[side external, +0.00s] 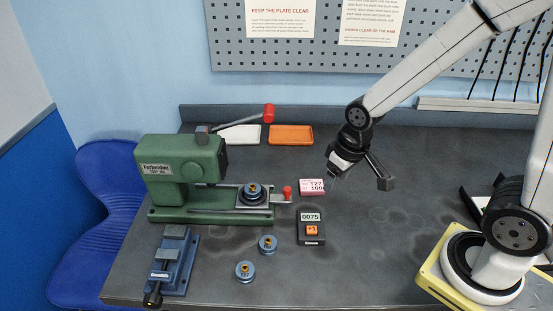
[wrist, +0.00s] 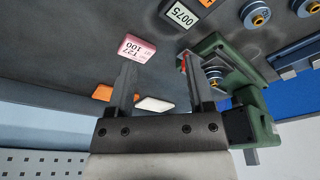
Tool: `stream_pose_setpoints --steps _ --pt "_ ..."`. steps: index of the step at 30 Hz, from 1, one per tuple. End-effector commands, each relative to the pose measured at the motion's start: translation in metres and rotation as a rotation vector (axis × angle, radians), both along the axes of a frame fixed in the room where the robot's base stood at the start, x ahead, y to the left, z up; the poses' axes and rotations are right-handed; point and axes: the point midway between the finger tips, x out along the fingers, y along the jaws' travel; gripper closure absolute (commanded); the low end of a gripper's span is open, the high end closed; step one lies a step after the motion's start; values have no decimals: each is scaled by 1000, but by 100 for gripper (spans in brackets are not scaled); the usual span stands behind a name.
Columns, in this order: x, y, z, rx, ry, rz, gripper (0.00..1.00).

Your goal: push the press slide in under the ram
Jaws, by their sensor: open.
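The green press (side external: 180,163) stands at the left of the bench, and part of it shows in the wrist view (wrist: 262,122). Its slide (side external: 241,203) sits on the base rail to the right of the press head, out from under the ram. A blue disc with a brass centre (side external: 253,190) rests on the slide. The slide's handle ends in a red knob (side external: 287,191) pointing right. My gripper (side external: 359,182) is open and empty, above the bench to the right of the knob. In the wrist view my gripper (wrist: 158,62) has its fingers wide apart, one partly covering the knob.
A pink block (side external: 312,187) lies just right of the knob, with a counter (side external: 311,229) in front. Two loose blue discs (side external: 268,244) and a blue vise (side external: 174,262) are nearer. White (side external: 240,134) and orange (side external: 291,135) trays lie behind. The press lever (side external: 245,120) reaches right.

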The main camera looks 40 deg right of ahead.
Motion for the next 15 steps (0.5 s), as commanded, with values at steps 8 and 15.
stream_pose_setpoints --steps 8,15 --pt "56 17 3 3 90 2 33" --pt "95 33 3 -1 162 0 33"
